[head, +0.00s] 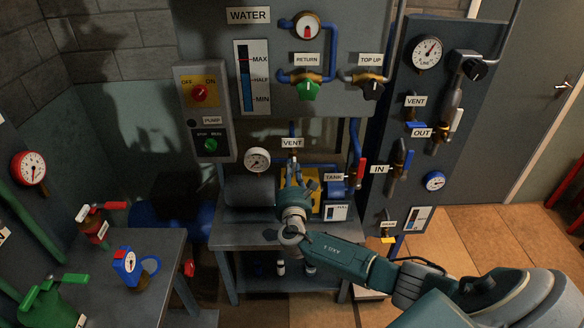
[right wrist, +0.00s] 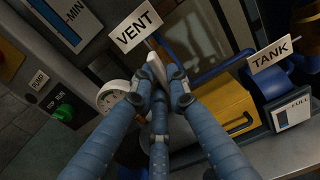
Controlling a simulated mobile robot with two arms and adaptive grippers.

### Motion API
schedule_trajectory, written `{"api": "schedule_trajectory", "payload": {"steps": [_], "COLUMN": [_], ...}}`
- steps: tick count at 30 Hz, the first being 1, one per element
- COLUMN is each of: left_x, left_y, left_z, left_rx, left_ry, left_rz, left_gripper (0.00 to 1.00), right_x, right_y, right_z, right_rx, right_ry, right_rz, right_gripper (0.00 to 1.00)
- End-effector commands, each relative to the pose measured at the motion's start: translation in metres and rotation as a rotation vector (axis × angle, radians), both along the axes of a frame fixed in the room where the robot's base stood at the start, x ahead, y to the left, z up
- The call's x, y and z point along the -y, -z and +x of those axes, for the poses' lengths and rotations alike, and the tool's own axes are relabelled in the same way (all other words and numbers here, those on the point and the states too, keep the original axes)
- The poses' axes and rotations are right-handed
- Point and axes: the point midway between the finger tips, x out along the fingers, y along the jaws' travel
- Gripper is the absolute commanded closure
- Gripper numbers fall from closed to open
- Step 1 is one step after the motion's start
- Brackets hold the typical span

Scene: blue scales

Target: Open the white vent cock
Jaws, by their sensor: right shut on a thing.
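The white vent cock's handle (right wrist: 156,66) shows in the right wrist view, just below the VENT label (right wrist: 137,29). My right gripper (right wrist: 158,84) is shut on this handle, with its blue-grey fingers on both sides of it. The fingers hide the lower part of the cock. In the head view my right gripper (head: 292,174) reaches up to the spot under the VENT label (head: 292,143) above the bench. The cock itself is mostly hidden there. My left gripper is not in view.
A round gauge (head: 257,160) sits just left of the cock. A yellow box (right wrist: 225,112) and the TANK label (right wrist: 274,53) are to its right. A red-handled valve (head: 359,168) stands further right. Another VENT label (head: 416,101) is on the right panel.

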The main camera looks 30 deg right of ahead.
Motion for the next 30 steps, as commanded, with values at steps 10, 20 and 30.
{"api": "schedule_trajectory", "payload": {"steps": [10, 20, 30], "left_x": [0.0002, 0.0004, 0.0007], "left_y": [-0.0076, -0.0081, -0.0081], "left_z": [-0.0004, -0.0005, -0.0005], "left_rx": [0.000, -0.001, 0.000], "left_ry": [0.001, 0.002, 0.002], "left_rz": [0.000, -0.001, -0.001], "left_gripper": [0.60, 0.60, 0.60], "right_x": [-0.0001, -0.0002, -0.0002], "right_y": [0.0015, 0.0021, 0.0020], "right_z": [-0.0004, -0.0003, -0.0003], "right_rx": [-0.074, -0.085, -0.085], "right_ry": [0.000, 0.000, 0.000], "right_rz": [-0.114, -0.135, -0.135], "right_gripper": [1.00, 1.00, 0.66]}}
